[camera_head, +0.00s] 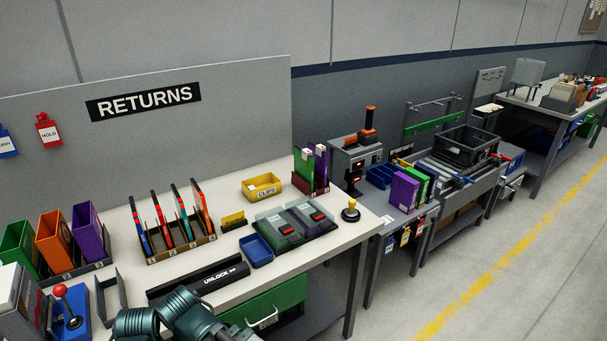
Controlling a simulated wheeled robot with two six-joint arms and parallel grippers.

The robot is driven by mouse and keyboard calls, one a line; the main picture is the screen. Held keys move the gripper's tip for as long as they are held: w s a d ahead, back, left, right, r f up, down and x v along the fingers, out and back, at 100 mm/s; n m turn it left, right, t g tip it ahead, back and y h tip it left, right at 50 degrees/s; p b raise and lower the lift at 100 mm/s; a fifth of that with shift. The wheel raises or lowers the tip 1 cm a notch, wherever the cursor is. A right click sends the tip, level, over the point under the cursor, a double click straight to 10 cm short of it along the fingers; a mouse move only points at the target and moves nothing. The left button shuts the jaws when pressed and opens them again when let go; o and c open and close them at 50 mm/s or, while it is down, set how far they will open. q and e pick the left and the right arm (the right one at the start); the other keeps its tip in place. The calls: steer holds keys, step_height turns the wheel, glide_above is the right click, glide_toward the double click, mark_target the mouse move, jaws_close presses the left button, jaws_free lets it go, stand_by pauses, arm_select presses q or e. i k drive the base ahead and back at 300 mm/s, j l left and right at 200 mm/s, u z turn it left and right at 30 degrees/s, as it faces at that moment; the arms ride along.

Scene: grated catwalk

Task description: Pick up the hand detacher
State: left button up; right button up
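No object here is labelled as a hand detacher. A small round dark piece with a yellow knob (350,211) stands upright at the right end of the white table and may be it. A blue block with a red-ball lever (68,308) sits at the lower left; I cannot tell whether it is a detacher. A teal and grey part of my own arm shows at the bottom edge, left of the middle. Neither gripper is in view. Nothing is seen touching the yellow-knobbed piece.
The white table (345,235) holds a black UNLOCK bar (198,283), a blue tray (256,250), grey-green cases (279,230), a yellow CLIPS bin (262,187) and a rack of upright cases (180,240). A green drawer (275,303) is below. Floor at right is clear.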

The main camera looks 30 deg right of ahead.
mark_target(350, 214)
steer(key=z, duration=1.5)
